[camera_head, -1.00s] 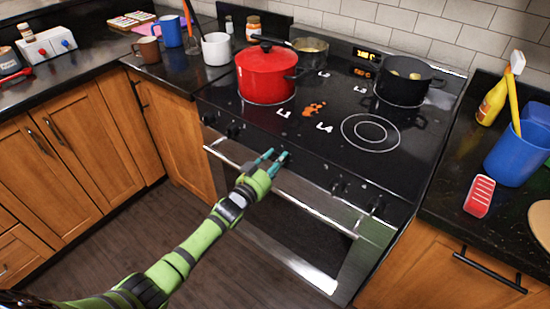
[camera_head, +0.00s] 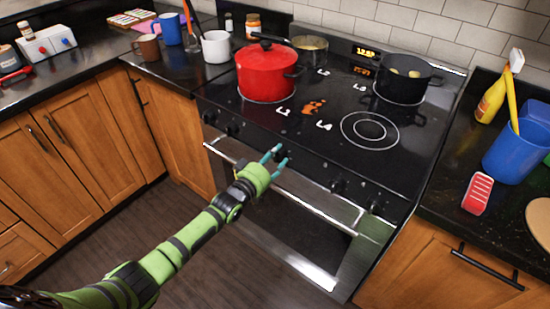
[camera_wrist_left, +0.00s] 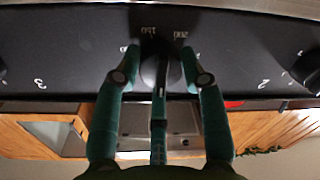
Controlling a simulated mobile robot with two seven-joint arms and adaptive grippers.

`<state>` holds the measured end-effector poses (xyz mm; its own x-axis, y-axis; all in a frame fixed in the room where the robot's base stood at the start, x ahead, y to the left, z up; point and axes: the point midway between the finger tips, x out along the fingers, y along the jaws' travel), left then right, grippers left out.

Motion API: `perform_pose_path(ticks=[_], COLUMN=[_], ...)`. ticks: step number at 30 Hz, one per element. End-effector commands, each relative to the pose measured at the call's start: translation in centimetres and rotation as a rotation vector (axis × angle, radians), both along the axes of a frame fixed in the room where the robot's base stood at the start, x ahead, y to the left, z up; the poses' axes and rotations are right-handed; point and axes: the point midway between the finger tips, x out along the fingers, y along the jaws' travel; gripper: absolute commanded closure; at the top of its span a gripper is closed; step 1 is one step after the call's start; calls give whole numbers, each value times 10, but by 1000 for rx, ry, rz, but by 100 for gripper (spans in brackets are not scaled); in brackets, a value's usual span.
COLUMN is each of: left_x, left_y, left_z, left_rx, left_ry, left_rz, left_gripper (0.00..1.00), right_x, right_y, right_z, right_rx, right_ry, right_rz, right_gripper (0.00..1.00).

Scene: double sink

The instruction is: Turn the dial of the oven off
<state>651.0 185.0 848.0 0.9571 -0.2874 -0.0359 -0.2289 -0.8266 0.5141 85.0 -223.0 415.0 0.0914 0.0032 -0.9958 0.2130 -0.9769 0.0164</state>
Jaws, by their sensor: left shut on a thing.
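The oven dial (camera_wrist_left: 161,66) is a dark round knob on the black front panel, with the marks 150 and 200 above it in the left wrist view. My left gripper (camera_head: 281,154) reaches it from the front in the head view. Its teal fingers (camera_wrist_left: 160,62) stand one on each side of the dial and are shut on it. The fingers hide part of the dial, so its pointer position is not clear. My right gripper is in neither view.
The oven handle (camera_head: 316,208) runs below the panel. Other stove knobs sit at the left (camera_head: 232,128) and right (camera_head: 338,186). A red pot (camera_head: 265,75) and a black pot (camera_head: 402,84) stand on the cooktop (camera_head: 330,110).

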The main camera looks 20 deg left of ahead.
Motion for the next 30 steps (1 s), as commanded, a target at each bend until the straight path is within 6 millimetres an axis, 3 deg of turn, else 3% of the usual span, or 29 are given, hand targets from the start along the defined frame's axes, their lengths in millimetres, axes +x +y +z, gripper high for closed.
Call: perform_pose_path(ticks=[1,20,21,22,23,30], left_x=[4,4,4,4,4,2], left_y=[1,4,4,4,4,3], left_z=[11,12,12,12,11,6], left_rx=[-21,-69,-69,-69,-68,-63], left_ry=[-17,-1,-1,-1,0,9], left_rz=[2,6,6,5,6,4], left_gripper=[91,91,50,38,35,35], right_x=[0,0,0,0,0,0], right_y=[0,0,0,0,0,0], right_z=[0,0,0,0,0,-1], right_rx=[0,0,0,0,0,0], right_ry=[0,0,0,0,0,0], right_rz=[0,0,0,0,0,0], right_gripper=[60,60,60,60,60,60])
